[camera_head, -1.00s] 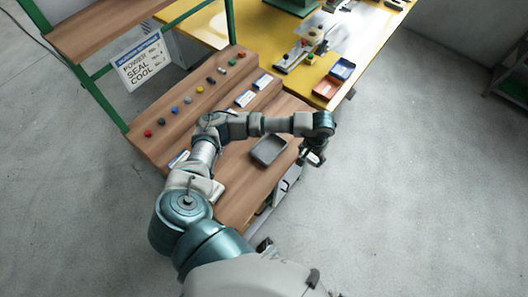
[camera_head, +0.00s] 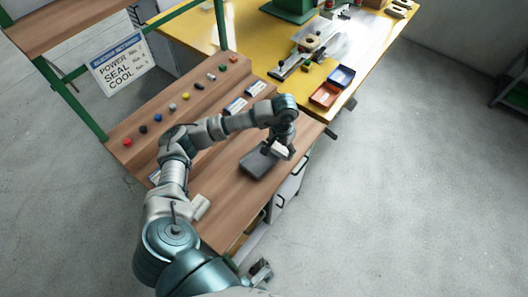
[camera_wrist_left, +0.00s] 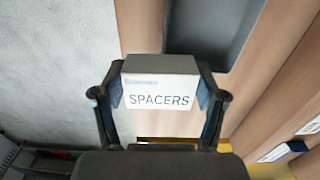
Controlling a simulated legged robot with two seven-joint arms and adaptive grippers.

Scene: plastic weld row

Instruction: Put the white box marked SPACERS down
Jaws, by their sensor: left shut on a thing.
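The white box marked SPACERS (camera_wrist_left: 160,92) is between the fingers of my left gripper (camera_wrist_left: 160,80), which is shut on it. Its label faces the wrist camera. In the head view my left gripper (camera_head: 280,149) and the white box (camera_head: 283,153) are at the right side of the grey tray (camera_head: 254,168), near the bench's front edge. In the wrist view the tray (camera_wrist_left: 213,32) lies beyond the box, up and right. I cannot tell whether the box touches the bench. A dark gripper-like part (camera_head: 260,271), perhaps my right gripper, shows at the bottom; its jaws are unclear.
The wooden bench (camera_head: 228,190) has free room around the tray. Several coloured knobs line its back step, with white labelled boxes (camera_head: 236,105) in front. A red bin (camera_head: 325,95) and a blue bin (camera_head: 342,76) stand on the yellow table (camera_head: 375,45).

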